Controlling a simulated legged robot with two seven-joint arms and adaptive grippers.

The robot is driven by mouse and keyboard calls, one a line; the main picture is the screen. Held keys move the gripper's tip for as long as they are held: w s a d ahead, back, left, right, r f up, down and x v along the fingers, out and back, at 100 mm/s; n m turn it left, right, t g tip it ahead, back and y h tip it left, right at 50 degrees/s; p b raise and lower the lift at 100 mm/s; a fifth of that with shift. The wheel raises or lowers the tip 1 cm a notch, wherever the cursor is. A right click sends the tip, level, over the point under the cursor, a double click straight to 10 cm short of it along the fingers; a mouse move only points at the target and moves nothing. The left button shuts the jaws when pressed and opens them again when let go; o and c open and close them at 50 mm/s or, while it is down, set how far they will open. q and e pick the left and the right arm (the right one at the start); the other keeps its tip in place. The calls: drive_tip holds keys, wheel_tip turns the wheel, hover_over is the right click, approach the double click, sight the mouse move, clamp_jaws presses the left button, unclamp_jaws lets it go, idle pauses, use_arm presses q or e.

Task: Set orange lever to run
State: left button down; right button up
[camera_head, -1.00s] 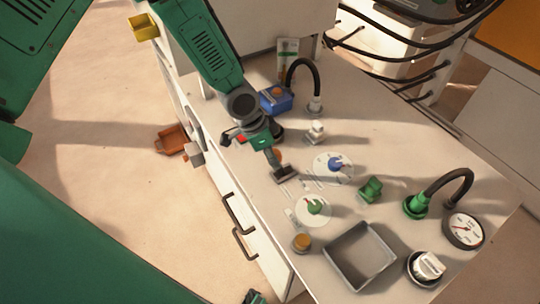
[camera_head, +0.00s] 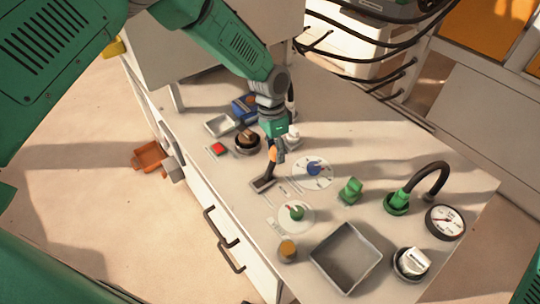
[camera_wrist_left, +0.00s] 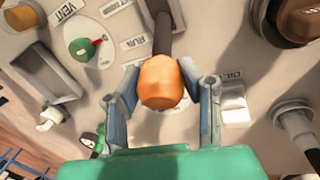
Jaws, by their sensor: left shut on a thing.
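The orange lever's knob (camera_head: 273,153) stands above its dark slotted base (camera_head: 263,184) on the bench panel, its stem leaning up and to the right in the head view. My left gripper (camera_head: 276,148) comes down on it from above. In the left wrist view, the round orange knob (camera_wrist_left: 160,82) lies between the two fingers of my left gripper (camera_wrist_left: 162,95), which is shut on it. The dark stem (camera_wrist_left: 162,35) runs away to the top edge. A RUN label (camera_wrist_left: 133,43) is printed left of the stem. My right gripper is not in view.
A blue-knobbed dial (camera_head: 313,170) and a green-knobbed dial (camera_head: 296,213) sit close to the lever. A red button (camera_head: 217,148) and a round dark-rimmed knob (camera_head: 247,141) are at its left. A grey tray (camera_head: 346,258) and a gauge (camera_head: 445,222) stand nearer the front.

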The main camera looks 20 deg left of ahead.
use_arm(q)
drive_tip(key=shift+w+d+r, duration=0.25)
drive_tip(key=shift+w+d, duration=0.05)
drive_tip(key=shift+w, duration=0.2)
drive_tip(key=shift+a, duration=0.1)
drive_tip(key=shift+w, duration=0.1)
drive_tip(key=c, duration=1)
unclamp_jaws()
drive_tip(key=shift+d+f, duration=0.15)
drive_tip(key=shift+d, duration=0.05)
drive_tip(key=shift+a+r, duration=0.1)
drive_tip(key=shift+r, duration=0.3)
drive_tip(key=r, duration=0.3)
drive_tip(key=w+a+r, duration=0.1)
drive_tip(key=r, duration=0.6)
drive_tip(key=shift+w+a+r, duration=0.2)
drive_tip(key=shift+w+r, duration=0.05)
drive_tip(key=shift+r, duration=0.15)
